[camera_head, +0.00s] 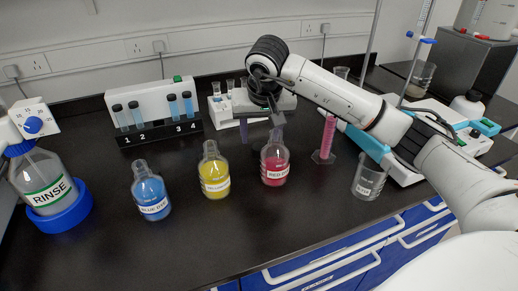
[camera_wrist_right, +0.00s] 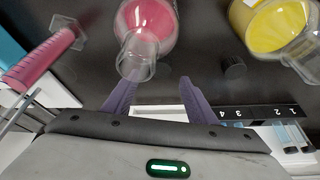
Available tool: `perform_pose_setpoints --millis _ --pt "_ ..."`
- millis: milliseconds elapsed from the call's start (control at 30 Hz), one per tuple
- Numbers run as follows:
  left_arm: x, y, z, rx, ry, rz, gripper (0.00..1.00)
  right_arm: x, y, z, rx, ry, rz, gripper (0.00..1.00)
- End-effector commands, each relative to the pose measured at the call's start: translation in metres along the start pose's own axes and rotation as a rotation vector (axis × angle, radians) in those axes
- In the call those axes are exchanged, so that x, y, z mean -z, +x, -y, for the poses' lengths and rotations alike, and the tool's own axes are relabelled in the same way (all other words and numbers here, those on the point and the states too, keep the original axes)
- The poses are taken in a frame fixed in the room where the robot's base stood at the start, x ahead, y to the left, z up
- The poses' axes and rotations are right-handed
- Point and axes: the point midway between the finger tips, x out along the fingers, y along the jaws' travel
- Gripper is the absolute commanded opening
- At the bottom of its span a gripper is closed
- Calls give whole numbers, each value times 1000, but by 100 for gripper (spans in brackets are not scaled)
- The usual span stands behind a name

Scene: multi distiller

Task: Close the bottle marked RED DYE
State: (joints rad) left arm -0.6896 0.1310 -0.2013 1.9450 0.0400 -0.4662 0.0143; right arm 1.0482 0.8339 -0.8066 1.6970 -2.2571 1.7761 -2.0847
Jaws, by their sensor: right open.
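The bottle marked RED DYE (camera_head: 275,164) stands upright on the black bench, holding red liquid. In the right wrist view the red bottle (camera_wrist_right: 152,32) shows an open clear neck with no cap on it. A small dark cap (camera_wrist_right: 233,68) lies on the bench between the red and yellow bottles; I cannot make it out in the head view. My right gripper (camera_head: 261,134) is open and empty behind the red bottle, its purple fingers pointing down. In the right wrist view the gripper (camera_wrist_right: 157,81) has its fingers apart near the bottle's neck. My left gripper is not in view.
A yellow bottle (camera_head: 215,174) and a blue bottle (camera_head: 150,193) stand to the left. A pink cylinder (camera_head: 328,135) and a beaker (camera_head: 368,180) stand to the right. A tube rack (camera_head: 155,108) is behind. The front of the bench is clear.

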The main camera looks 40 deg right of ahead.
Motion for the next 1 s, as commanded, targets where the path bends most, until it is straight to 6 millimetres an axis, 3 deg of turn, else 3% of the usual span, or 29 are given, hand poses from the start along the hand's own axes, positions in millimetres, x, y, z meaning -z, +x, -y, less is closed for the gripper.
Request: perform_pose_setpoints --millis 167,500,867,1000 --pt "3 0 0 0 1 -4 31 -1 5 0 0 0 2 52" --pt "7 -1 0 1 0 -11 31 -4 49 1 0 1 2 52" --pt "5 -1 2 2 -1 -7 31 -3 52 1 0 0 0 52" --pt "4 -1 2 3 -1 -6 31 -3 52 1 0 0 0 32"
